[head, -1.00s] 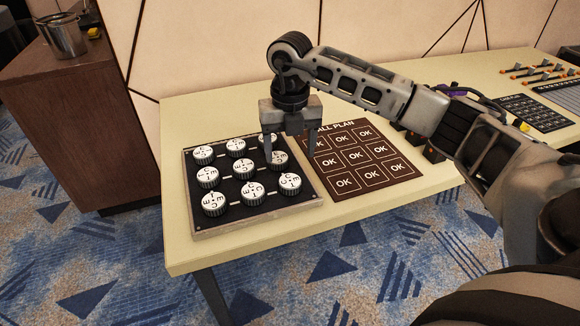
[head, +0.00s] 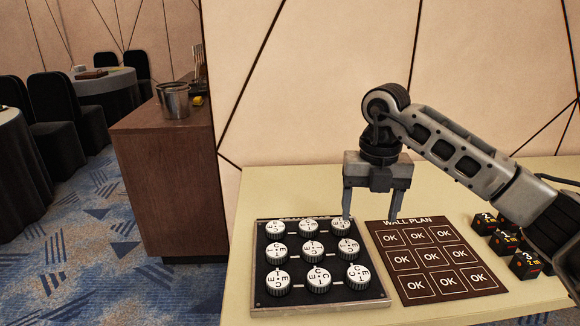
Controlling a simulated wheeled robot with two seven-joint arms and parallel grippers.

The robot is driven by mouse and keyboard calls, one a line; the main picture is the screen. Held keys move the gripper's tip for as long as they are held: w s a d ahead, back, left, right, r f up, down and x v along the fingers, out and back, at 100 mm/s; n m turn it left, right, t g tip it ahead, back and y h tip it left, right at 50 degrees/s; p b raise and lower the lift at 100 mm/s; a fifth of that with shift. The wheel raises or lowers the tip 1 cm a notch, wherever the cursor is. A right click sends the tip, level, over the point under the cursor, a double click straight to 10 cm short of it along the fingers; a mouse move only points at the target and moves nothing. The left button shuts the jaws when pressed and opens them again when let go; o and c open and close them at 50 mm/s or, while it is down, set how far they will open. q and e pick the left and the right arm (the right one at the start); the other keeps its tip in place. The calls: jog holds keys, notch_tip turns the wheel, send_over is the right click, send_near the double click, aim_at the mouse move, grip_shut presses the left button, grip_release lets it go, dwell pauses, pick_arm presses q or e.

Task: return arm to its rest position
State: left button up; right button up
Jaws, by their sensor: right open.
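My right gripper (head: 372,205) is open and empty, its fingers pointing down. It hangs over the back of the table, between the knob board and the plan card in the picture. The knob board (head: 262,298) is dark with a pale edge and carries several white round knobs with letters. The brown plan card (head: 410,292), headed "WALL PLAN", lies to its right with several "OK" squares. The fingertips appear close to the board's back right corner; their height above it is hard to tell. My left gripper is not in view.
The pale table (head: 250,190) holds several small dark numbered blocks (head: 525,264) at right, beneath my right arm. A wooden cabinet (head: 165,190) with a metal bucket (head: 173,100) stands to the left. Black chairs (head: 52,100) and draped round tables are behind. Patterned carpet is open at left.

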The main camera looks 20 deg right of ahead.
jog(key=s+a+f+n+g+y, duration=0.15)
jog(key=a+y, duration=0.25)
jog(key=a, duration=0.4)
jog(key=s+a+f+n+y, duration=0.1)
jog(key=s+a+f+y, duration=0.15)
jog(key=a, duration=0.45)
jog(key=s+a+f+n+g+y, duration=0.1)
jog(key=s+a+f+n+y, duration=0.15)
jog(key=a+y, duration=0.4)
jog(key=s+a+r+m+t+y+p, duration=0.1)
jog(key=s+a+r+m+t+y, duration=0.1)
jog(key=a+r+m+t+y, duration=0.6)
jog(key=w+d+f+m+t+h, duration=0.1)
jog(key=d+f+m+t+h, duration=0.45)
jog(key=m, duration=0.45)
jog(key=d+f+m+t+h, duration=0.45)
jog(key=m+t+h, duration=0.2)
jog(key=m, duration=0.35)
jog(key=s+d+f+m+g+h, duration=0.1)
jog(key=s+f+m+g+h, duration=0.1)
jog(key=s+f, duration=0.3)
jog(key=s+d+f+m+g+h, duration=0.2)
jog(key=s+f+m+g+h, duration=0.1)
jog(key=f, duration=0.6)
jog(key=s+m+g+p, duration=0.1)
jog(key=s, duration=0.1)
jog(key=shift+s+d+f+g, duration=0.15)
jog(key=shift+s+d+g, duration=0.1)
jog(key=shift+s+g, duration=0.15)
